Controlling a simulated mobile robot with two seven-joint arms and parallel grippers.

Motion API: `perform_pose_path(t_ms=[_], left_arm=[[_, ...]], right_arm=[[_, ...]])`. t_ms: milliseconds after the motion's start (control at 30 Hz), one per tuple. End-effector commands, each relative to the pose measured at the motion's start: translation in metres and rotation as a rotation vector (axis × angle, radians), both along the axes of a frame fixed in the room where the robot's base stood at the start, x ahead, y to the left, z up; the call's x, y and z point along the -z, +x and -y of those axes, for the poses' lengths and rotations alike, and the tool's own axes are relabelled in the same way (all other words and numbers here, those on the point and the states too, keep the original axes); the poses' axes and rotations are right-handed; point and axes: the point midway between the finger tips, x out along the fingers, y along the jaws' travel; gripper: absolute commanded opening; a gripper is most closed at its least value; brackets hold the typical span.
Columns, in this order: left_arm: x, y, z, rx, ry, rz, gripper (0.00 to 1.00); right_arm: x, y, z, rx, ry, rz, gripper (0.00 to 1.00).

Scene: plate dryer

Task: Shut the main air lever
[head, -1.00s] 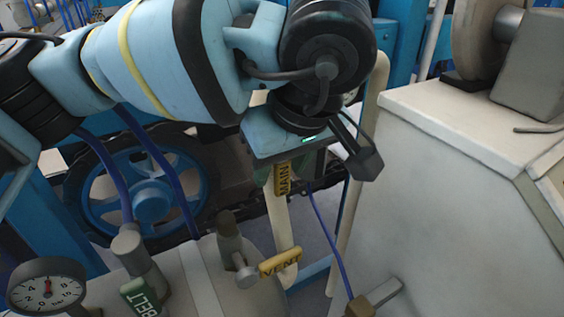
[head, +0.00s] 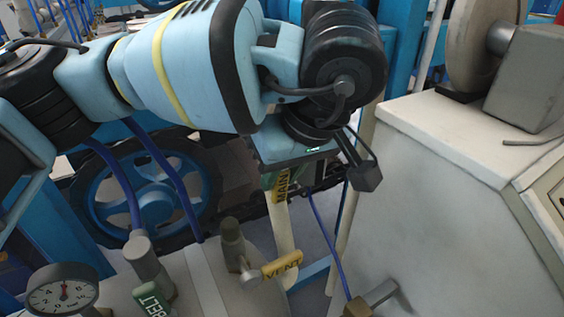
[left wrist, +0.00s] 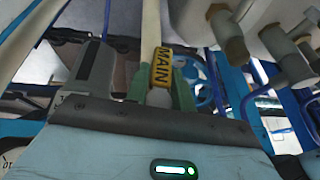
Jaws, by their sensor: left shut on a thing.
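The main air lever (head: 281,186) has a yellow handle lettered MAIN, beside a pale upright pipe in the middle of the head view. My left gripper (head: 275,178) reaches down over it from above, and its body hides the upper end of the handle. In the left wrist view the yellow MAIN handle (left wrist: 162,66) sits between the green fingers of my left gripper (left wrist: 160,88). The gripper is shut on the handle. My right gripper is in neither view.
A yellow VENT handle (head: 282,264) is just below the MAIN lever. A green BELT handle (head: 154,301) and a pressure gauge (head: 62,289) are at lower left. A large pale machine housing (head: 450,190) fills the right side. A blue-spoked wheel (head: 155,207) stands behind.

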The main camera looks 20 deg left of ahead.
Motion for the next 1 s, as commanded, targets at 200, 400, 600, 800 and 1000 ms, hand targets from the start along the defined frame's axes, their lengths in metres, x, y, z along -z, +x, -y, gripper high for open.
perform_pose_path(t_ms=[200,400,600,800,1000], left_arm=[[-0.01,-0.003,-0.001,0.0,0.101,-0.094,0.0],[-0.011,-0.005,-0.004,-0.001,0.194,-0.185,0.0],[-0.011,-0.006,-0.005,-0.001,0.271,-0.264,0.0],[-0.009,-0.007,-0.006,-0.002,0.326,-0.321,0.0],[-0.008,-0.007,-0.007,-0.001,0.354,-0.352,0.0]], right_arm=[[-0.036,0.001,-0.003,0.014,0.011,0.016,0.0],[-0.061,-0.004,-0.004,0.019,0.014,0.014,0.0],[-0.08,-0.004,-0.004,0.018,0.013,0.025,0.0],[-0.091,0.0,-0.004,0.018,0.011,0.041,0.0],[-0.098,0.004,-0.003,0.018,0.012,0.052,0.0]])
